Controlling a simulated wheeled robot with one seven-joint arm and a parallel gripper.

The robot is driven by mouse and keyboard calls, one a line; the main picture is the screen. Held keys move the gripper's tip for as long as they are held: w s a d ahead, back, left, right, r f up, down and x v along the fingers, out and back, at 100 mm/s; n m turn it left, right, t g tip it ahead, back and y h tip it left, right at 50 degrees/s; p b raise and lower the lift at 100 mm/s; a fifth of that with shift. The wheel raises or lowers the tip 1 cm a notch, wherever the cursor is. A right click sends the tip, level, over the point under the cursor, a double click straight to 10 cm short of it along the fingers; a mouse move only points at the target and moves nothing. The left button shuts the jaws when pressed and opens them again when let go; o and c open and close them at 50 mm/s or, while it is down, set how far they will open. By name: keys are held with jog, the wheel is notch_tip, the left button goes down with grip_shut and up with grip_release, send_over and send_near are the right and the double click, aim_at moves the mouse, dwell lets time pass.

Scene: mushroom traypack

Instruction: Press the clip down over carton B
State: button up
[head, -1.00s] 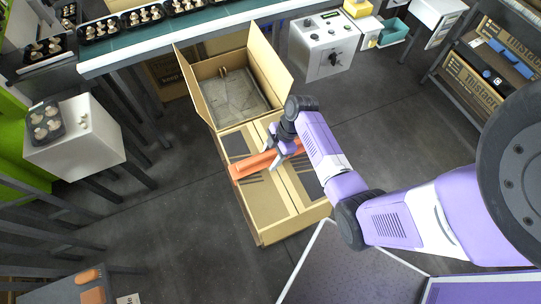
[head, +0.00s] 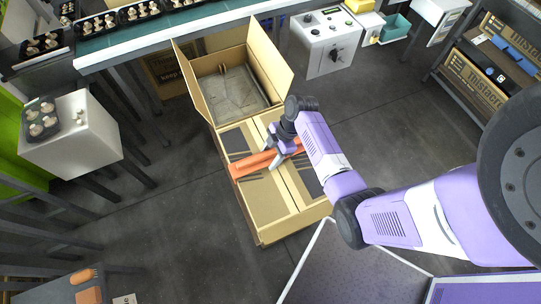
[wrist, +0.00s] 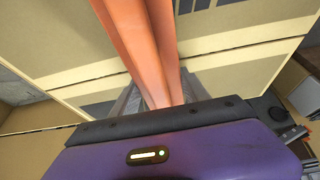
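An orange clip (head: 250,165), a long bar, lies across the closed tan carton tops (head: 268,197) in the head view. In the wrist view the clip (wrist: 145,40) runs away from my gripper over the tan panels. My gripper (head: 275,155) is over the clip's right part, and its grey fingers (wrist: 155,97) are on both sides of it, shut on it. I cannot tell whether the clip is fully seated. No label shows which carton is B. Behind is an open carton (head: 190,75) with raised flaps and a grey interior.
A conveyor (head: 140,31) with mushroom trays runs along the back. A white stand (head: 75,145) with a tray is at left. A grey control box (head: 328,50) is behind right, and a shelf (head: 480,75) stands at far right. Dark floor is open on both sides of the cartons.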

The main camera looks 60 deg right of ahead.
jog(key=o, duration=0.4)
jog(key=shift+s+a+f, duration=0.35)
jog(key=shift+s+f, duration=0.05)
jog(key=shift+f, duration=0.25)
jog(key=shift+o, duration=0.2)
jog(key=v, duration=0.6)
jog(key=w+v, duration=0.1)
jog(key=v, duration=0.2)
jog(key=shift+w+d+r, duration=0.1)
jog(key=shift+d+r, duration=0.05)
